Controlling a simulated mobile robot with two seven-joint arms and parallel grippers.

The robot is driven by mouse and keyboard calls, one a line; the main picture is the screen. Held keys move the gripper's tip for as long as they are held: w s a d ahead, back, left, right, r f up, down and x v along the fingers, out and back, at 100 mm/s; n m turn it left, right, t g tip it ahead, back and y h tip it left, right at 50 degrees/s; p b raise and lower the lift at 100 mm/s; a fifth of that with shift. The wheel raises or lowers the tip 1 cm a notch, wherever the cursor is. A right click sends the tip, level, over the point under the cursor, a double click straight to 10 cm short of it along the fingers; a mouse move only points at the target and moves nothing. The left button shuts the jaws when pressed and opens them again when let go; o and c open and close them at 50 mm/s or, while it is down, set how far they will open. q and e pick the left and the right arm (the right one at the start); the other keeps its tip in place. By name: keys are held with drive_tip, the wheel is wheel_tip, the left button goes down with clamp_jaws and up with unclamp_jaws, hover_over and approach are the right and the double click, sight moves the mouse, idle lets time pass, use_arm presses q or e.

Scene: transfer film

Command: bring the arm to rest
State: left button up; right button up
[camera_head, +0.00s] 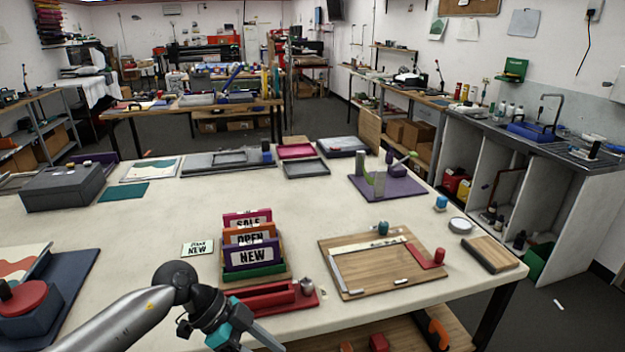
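My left arm (120,322) comes in from the bottom left as a silver link with a dark joint at its end. Beyond that joint, my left gripper (238,332), dark with teal parts, hangs down past the front edge of the white table (200,220). It is cut off by the bottom of the picture, so its fingertips do not show clearly. I see nothing held in it. It is in front of and left of a red fixture (262,298). My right arm and gripper are not in view.
Upright sign cards (250,254) stand in a wooden holder behind the red fixture. A wooden board (380,262) with a ruler lies to the right. A red-topped dark block (28,308) is at front left. The table's middle is mostly clear. A lower shelf (400,333) holds items.

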use_arm(q)
drive_tip(key=w+d+f+n+t+h+b, duration=0.4)
drive_tip(key=f+n+t+h, duration=0.15)
drive_tip(key=f+t, duration=0.35)
drive_tip(key=s+a+f+n+t+y+b, duration=0.25)
drive_tip(key=a+f+n+y, duration=0.2)
drive_tip(key=f, duration=0.55)
drive_tip(key=s+a+f+n+t+y+b, duration=0.1)
drive_tip(key=s+a+f+n+y, duration=0.4)
drive_tip(key=f, duration=0.6)
drive_tip(key=s+a+f+g+y+b, duration=0.1)
drive_tip(key=s+a+f+g+y, duration=0.4)
drive_tip(key=s+f, duration=0.7)
drive_tip(key=s+f+g+b, duration=0.1)
drive_tip(key=s+f, duration=0.3)
drive_tip(key=s, duration=0.6)
drive_tip(key=s+a+f+g, duration=0.1)
drive_tip(key=s+f+g, duration=0.3)
drive_tip(key=s, duration=0.7)
drive_tip(key=shift+s+f+n+h+b, duration=0.25)
drive_tip(key=shift+f+n+h+b, duration=0.05)
drive_tip(key=shift+f+h+b, duration=0.1)
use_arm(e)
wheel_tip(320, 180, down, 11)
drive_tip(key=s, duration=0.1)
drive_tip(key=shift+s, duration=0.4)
